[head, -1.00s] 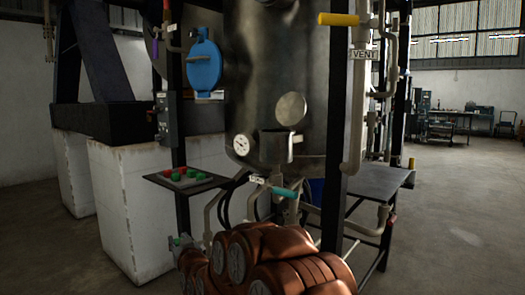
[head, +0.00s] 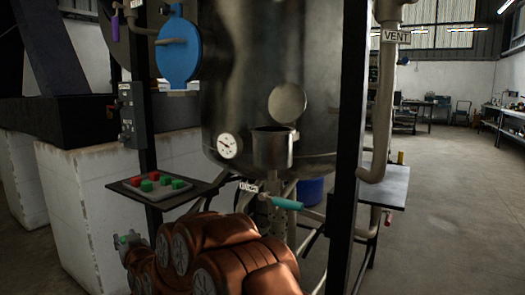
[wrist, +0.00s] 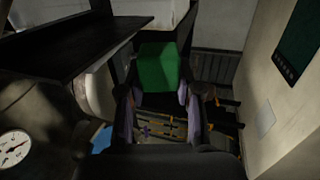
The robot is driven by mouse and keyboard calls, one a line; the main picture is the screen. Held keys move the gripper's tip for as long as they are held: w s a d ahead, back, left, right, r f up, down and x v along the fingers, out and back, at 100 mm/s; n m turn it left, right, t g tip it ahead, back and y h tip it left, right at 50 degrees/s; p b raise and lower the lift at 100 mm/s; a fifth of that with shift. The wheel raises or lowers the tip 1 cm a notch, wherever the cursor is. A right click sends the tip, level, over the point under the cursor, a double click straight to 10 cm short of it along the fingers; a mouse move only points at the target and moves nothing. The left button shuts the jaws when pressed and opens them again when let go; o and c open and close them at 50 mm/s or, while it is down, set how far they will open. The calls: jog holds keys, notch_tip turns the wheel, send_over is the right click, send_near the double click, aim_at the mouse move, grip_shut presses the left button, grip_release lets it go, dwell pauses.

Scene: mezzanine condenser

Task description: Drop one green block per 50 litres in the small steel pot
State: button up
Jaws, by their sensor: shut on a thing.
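In the wrist view my gripper (wrist: 157,97) is shut on a green block (wrist: 158,68), which sits between the fingertips. My gripper is not visible in the head view. The small steel pot (head: 273,150) stands upright in front of the large steel tank (head: 235,85); the head view does not show what is inside it. A dark tray (head: 190,201) at the left holds green blocks (head: 165,181) and red blocks (head: 136,181). A dial gauge (head: 229,146) is on the tank, left of the pot, and a gauge also shows in the wrist view (wrist: 14,148).
A teal-handled valve (head: 287,203) is below the pot. A dark post (head: 349,130) and a pipe marked VENT (head: 383,110) stand to the right. A blue round cover (head: 178,50) is at upper left. Open floor (head: 450,210) lies at the right.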

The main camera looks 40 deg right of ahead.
jog(key=s+d+r+m+g+h+p, duration=0.1)
jog(key=s+d+r+m+h+p, duration=0.3)
jog(key=d+r+p, duration=1.05)
jog(key=s+d+r+h+p, duration=0.2)
jog(key=s+d+r+p, duration=0.55)
jog(key=d+r, duration=1.3)
jog(key=s+d+r+m+g+h+p, duration=0.1)
jog(key=s+d+r+m+h+p, duration=0.1)
jog(key=s+d+r+p, duration=0.5)
jog(key=f, duration=0.2)
jog(key=d+f, duration=0.1)
jog(key=f, duration=0.2)
jog(key=shift+w+d+f, duration=0.1)
jog(key=shift+w, duration=0.1)
jog(key=o, duration=1.2)
jog(key=shift+c, duration=0.2)
jog(key=shift+s, duration=0.1)
jog(key=v, duration=1.2)
jog(key=shift+n, duration=0.3)
